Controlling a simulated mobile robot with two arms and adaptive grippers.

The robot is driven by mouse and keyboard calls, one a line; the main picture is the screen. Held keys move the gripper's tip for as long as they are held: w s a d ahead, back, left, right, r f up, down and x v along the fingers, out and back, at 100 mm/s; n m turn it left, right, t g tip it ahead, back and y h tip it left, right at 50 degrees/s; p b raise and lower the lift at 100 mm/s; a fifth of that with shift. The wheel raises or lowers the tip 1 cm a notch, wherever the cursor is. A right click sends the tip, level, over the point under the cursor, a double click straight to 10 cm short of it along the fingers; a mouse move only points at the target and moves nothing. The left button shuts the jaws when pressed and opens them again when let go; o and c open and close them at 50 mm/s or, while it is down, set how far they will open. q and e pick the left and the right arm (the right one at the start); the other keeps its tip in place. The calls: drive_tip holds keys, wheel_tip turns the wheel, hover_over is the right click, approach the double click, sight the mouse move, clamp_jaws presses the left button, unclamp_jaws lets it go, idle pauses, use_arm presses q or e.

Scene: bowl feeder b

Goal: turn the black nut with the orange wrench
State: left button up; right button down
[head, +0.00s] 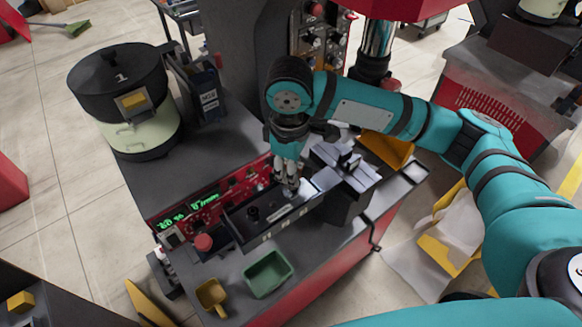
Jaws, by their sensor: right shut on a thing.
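My right gripper (290,187) points down at the right part of a dark, shallow tray (246,241) set into the front of the machine bench. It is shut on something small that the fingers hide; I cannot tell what. A small black round piece (253,213) stands in the tray to the left of the gripper, apart from it; I cannot tell if it is the black nut. I cannot make out an orange wrench. My left gripper is not in view.
A red panel (225,200) with green displays runs behind the tray. A red button (203,242) is at its left. A green bin (268,274) and a yellow scoop-like container (211,295) sit in front. A black bowl feeder (118,85) stands at back left.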

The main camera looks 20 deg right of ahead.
drive_tip(key=shift+f, duration=0.75)
idle(0.3)
drive_tip(key=shift+m, duration=1.1)
drive_tip(key=shift+n, duration=0.7)
